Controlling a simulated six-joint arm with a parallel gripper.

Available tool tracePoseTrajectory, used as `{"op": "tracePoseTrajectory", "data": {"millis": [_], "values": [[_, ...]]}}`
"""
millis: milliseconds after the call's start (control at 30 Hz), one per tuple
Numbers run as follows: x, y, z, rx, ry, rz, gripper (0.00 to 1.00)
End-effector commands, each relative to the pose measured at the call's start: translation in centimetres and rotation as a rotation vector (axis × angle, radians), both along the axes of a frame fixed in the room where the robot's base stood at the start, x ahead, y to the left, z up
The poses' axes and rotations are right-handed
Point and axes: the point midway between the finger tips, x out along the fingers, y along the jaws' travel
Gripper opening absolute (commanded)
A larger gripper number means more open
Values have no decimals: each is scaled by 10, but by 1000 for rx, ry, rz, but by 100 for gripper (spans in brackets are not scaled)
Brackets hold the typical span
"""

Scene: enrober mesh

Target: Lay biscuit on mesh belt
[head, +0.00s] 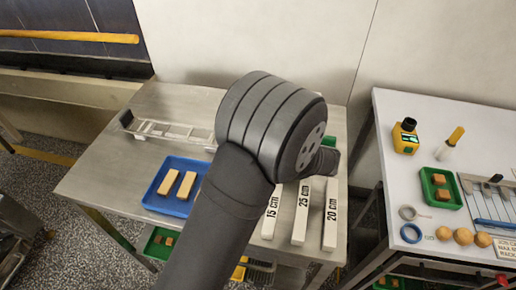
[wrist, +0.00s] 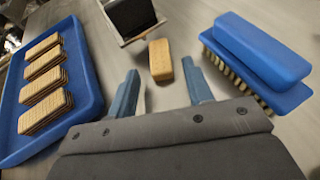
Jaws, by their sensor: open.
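A tan biscuit (wrist: 160,60) lies flat on the metal table in the wrist view, just beyond and between the tips of my gripper (wrist: 160,68). The blue-grey fingers are spread apart with nothing held between them. Whether they reach down beside the biscuit is hard to tell. In the head view my own arm hides the gripper and this biscuit.
A blue brush (wrist: 262,50) stands close right of the biscuit. A blue tray (wrist: 88,75) of wafers is at left, a dark-faced stand (wrist: 130,17) behind. The head view shows a metal rack (head: 165,131), labelled white bars (head: 301,215) and a side table (head: 395,115).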

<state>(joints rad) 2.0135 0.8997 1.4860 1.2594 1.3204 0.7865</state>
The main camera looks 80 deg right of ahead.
Motion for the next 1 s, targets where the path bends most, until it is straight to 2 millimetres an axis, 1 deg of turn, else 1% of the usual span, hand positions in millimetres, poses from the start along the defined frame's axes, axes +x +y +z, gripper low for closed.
{"op": "tracePoseTrajectory", "data": {"millis": [33,200,400,467,500,633,1000], "values": [[-11,4,5,-2,1,-3,47],[-44,17,19,-3,1,-4,47],[-72,29,32,-2,1,-1,47],[-76,31,34,-2,1,-1,47],[-79,32,35,-1,1,-1,51],[-83,34,37,0,0,0,51],[-82,34,37,0,0,1,51]]}}
